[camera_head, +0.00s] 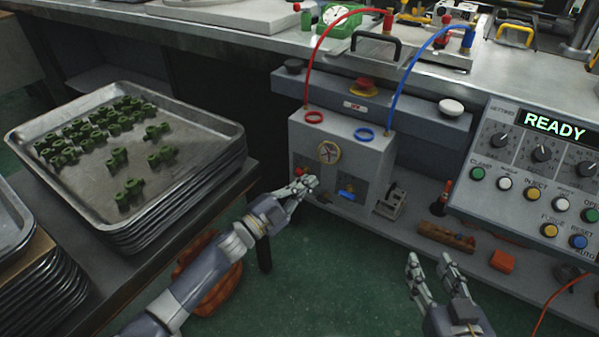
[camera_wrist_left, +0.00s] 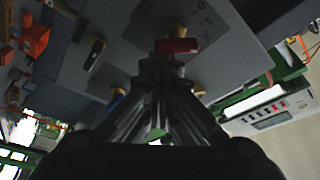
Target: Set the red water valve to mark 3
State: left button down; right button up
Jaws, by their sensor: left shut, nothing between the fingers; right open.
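The red water valve has a red handle (camera_wrist_left: 177,46), seen in the left wrist view just beyond my left fingertips. In the head view a small part of the red valve (camera_head: 299,170) shows on the front of a grey box (camera_head: 370,160), mostly hidden by my left gripper. My left gripper (camera_head: 309,182) is shut and empty, with its tips close to the handle; I cannot tell whether they touch. Marks are printed on the panel near the handle, but I cannot read the handle's setting. My right gripper (camera_head: 430,260) is open and empty, low at the right.
Red (camera_head: 313,70) and blue (camera_head: 405,75) hoses rise from the box. A tray (camera_head: 205,125) of green parts is left. A control panel (camera_head: 510,190) reads READY.

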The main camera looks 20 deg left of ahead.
pick_arm(q)
jog(key=m+g+p, duration=0.1)
jog(key=m, duration=0.2)
jog(key=f+m+g+p, duration=0.1)
jog(key=m, duration=0.1)
jog(key=shift+w+a+f+m, duration=0.1)
jog(key=shift+f+m, duration=0.05)
jog(key=shift+m, duration=0.25)
pick_arm(e)
jog(key=s+d+f+g+h, duration=0.1)
jog(key=s+d+f+g, duration=0.2)
jog(key=s+f+g, duration=0.3)
notch_tip(320, 180, down, 3)
jog(key=shift+s+r+h, duration=0.1)
jog(key=shift+s+h, duration=0.2)
jog(key=shift+s, duration=0.4)
